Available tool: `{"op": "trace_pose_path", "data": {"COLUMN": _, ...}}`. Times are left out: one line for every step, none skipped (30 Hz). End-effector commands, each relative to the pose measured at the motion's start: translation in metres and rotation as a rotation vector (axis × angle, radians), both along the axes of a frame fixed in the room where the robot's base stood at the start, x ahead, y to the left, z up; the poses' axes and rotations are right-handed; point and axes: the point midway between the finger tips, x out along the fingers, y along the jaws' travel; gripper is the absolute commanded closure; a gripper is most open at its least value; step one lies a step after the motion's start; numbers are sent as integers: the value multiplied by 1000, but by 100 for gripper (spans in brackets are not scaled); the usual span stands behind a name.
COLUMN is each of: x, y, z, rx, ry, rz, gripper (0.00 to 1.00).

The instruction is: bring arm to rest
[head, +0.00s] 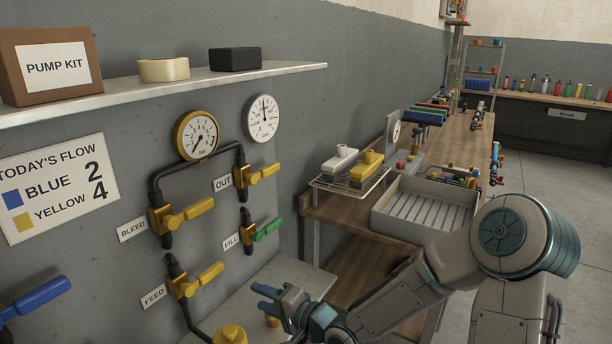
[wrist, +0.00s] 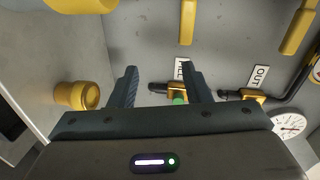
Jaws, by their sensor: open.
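My gripper (head: 272,298) is in the lower middle of the head view, in front of the valve wall and over a grey shelf. In the wrist view its two fingers (wrist: 160,88) stand apart with nothing held between them. The green-handled FILL valve (head: 266,230) is on the wall above the gripper in the head view. In the wrist view its green end (wrist: 180,99) shows beyond the gap between the fingers, apart from them. My arm reaches in from the lower right.
Yellow-handled valves are marked BLEED (head: 187,216), FEED (head: 197,281) and OUT (head: 257,175). A yellow fitting (head: 229,334) stands near my gripper. A workbench with a grey tray (head: 428,235) and wire rack (head: 348,190) lies behind my arm. Floor (head: 560,180) is open at right.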

Motion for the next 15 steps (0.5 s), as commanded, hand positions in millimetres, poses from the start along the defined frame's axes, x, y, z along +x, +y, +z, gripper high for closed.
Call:
{"op": "trace_pose_path", "data": {"x": 1, "y": -6, "z": -4, "rx": -101, "ry": -18, "rz": -7, "gripper": 56}}
{"op": "trace_pose_path", "data": {"x": 1, "y": -12, "z": -9, "rx": -170, "ry": -29, "rz": -12, "gripper": 56}}
{"op": "trace_pose_path", "data": {"x": 3, "y": -21, "z": -15, "rx": -268, "ry": -40, "rz": -21, "gripper": 56}}
{"op": "trace_pose_path", "data": {"x": 4, "y": -30, "z": -19, "rx": -343, "ry": -48, "rz": -28, "gripper": 56}}
{"op": "trace_pose_path", "data": {"x": 4, "y": -39, "z": -22, "rx": -416, "ry": -56, "rz": -33, "gripper": 56}}
{"op": "trace_pose_path", "data": {"x": 4, "y": -52, "z": -25, "rx": -509, "ry": -63, "rz": -42, "gripper": 56}}
{"op": "trace_pose_path", "data": {"x": 4, "y": -61, "z": -26, "rx": -577, "ry": -67, "rz": -46, "gripper": 56}}
{"op": "trace_pose_path", "data": {"x": 4, "y": -71, "z": -27, "rx": -644, "ry": -70, "rz": -51, "gripper": 56}}
{"op": "trace_pose_path", "data": {"x": 3, "y": -85, "z": -26, "rx": -727, "ry": -71, "rz": -58, "gripper": 56}}
{"op": "trace_pose_path", "data": {"x": 2, "y": -96, "z": -24, "rx": -788, "ry": -70, "rz": -63, "gripper": 56}}
{"op": "trace_pose_path", "data": {"x": 0, "y": -107, "z": -22, "rx": -847, "ry": -69, "rz": -67, "gripper": 56}}
{"op": "trace_pose_path", "data": {"x": -3, "y": -121, "z": -17, "rx": -922, "ry": -65, "rz": -71, "gripper": 56}}
{"op": "trace_pose_path", "data": {"x": -5, "y": -132, "z": -14, "rx": -976, "ry": -59, "rz": -75, "gripper": 56}}
{"op": "trace_pose_path", "data": {"x": -9, "y": -142, "z": -9, "rx": -1027, "ry": -52, "rz": -77, "gripper": 56}}
{"op": "trace_pose_path", "data": {"x": -14, "y": -156, "z": -2, "rx": -1089, "ry": -41, "rz": -81, "gripper": 56}}
